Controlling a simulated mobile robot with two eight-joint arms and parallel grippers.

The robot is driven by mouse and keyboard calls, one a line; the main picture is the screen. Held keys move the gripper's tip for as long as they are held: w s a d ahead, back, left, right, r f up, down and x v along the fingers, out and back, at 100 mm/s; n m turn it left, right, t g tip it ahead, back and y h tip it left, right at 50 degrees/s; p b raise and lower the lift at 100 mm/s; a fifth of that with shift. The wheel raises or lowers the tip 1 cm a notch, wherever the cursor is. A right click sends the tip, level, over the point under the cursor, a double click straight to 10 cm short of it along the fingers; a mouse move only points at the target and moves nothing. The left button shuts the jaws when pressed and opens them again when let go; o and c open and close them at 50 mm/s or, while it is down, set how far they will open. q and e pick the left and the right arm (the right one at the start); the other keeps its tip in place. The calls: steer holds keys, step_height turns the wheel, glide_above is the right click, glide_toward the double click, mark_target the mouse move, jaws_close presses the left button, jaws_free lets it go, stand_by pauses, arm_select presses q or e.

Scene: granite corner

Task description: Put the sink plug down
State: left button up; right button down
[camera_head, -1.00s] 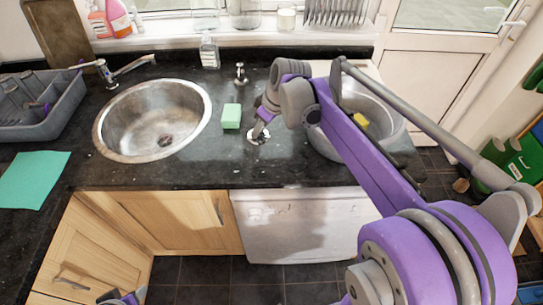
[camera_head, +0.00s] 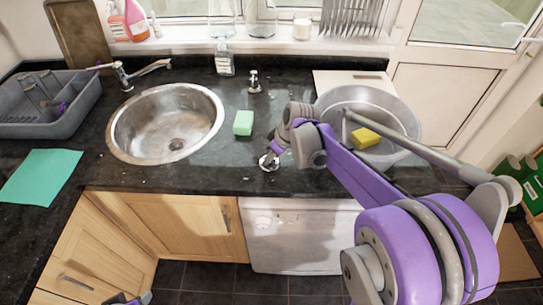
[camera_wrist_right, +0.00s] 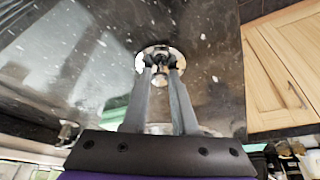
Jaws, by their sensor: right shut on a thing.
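The sink plug (camera_head: 268,164) is a small shiny metal disc with a knob. It is at the dark granite counter (camera_head: 205,178), right of the round steel sink (camera_head: 120,143) and near the front edge. My right gripper (camera_head: 273,153) points down at it. In the right wrist view, the gripper (camera_wrist_right: 163,75) is shut on the knob of the plug (camera_wrist_right: 146,64), with the disc flat against the counter's speckled surface; whether it touches cannot be told. Part of my left gripper (camera_head: 128,299) shows at the bottom edge; its fingers are unclear.
A grey basin (camera_head: 340,97) with a yellow sponge (camera_head: 366,137) stands right. A soap dispenser top (camera_head: 254,82), clear bottle (camera_head: 224,62), grey rack (camera_head: 45,125) and teal cloth (camera_head: 40,177) are also on the counter.

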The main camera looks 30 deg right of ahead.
steer(key=c, duration=0.7)
jaws_free()
steer(key=shift+f, duration=0.1)
steer(key=shift+r, duration=0.35)
steer(key=p+v, duration=0.1)
steer(key=v, duration=1)
steer(key=s+a+f+m+h, duration=0.1)
steer(key=s+a+f+m, duration=0.1)
steer(key=s+a+f, duration=0.3)
steer(key=s+a+f+m+t, duration=0.1)
steer(key=s+a+f, duration=0.4)
steer(key=s, duration=0.5)
steer(key=shift+s+a+f+m+h, duration=0.15)
steer(key=shift+s+a+m+h, duration=0.25)
steer(key=shift+a+m, duration=0.55)
steer(key=shift+a+n, duration=0.25)
